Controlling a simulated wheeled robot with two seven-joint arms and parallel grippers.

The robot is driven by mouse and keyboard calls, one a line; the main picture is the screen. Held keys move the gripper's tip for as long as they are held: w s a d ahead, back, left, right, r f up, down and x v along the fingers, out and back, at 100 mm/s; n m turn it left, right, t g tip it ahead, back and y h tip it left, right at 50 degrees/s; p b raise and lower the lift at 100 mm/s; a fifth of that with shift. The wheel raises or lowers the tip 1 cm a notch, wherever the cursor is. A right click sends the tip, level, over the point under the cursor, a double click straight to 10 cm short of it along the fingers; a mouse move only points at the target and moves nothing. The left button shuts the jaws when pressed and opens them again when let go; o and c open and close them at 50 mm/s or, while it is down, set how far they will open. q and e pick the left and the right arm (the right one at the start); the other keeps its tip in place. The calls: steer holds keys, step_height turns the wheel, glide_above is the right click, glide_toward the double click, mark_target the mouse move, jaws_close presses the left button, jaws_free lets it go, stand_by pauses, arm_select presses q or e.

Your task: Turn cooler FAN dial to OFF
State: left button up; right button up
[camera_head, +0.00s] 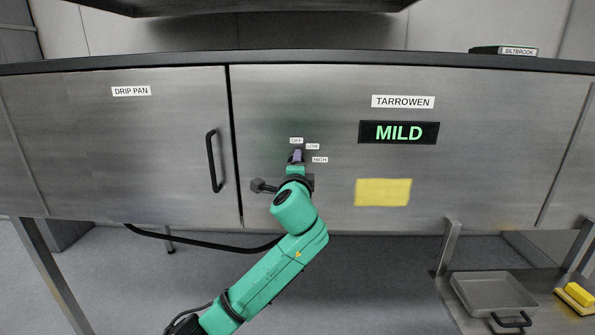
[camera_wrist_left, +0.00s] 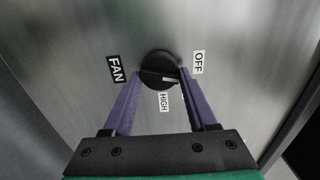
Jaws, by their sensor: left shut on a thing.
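The black FAN dial (camera_wrist_left: 158,68) is on the steel panel in the left wrist view. Its white pointer mark points right toward the right finger, between the OFF label (camera_wrist_left: 197,62) and the HIGH label (camera_wrist_left: 164,104). The FAN label (camera_wrist_left: 116,68) is left of the dial. My left gripper (camera_wrist_left: 158,80) has its purple fingers on either side of the dial, shut on it. In the head view my left gripper (camera_head: 297,157) is at the panel and hides most of the dial. OFF (camera_head: 296,140), LOW (camera_head: 313,146) and HIGH (camera_head: 320,160) labels show beside it. My right gripper is out of view.
A MILD display (camera_head: 399,132) and a yellow patch (camera_head: 383,192) are on the panel to the right. A door handle (camera_head: 213,160) sticks out at left. A grey tray (camera_head: 492,293) and yellow sponge-like block (camera_head: 578,294) lie low at right.

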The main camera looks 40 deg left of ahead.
arm_select(q)
steer(key=shift+n+b, duration=0.4)
steer(key=shift+n, duration=1.1)
steer(key=o, duration=1.4)
steer(key=shift+c, duration=0.2)
steer(key=b+v, duration=0.3)
steer(key=v, duration=1.1)
steer(key=shift+s+d, duration=0.15)
steer(key=shift+s, duration=0.05)
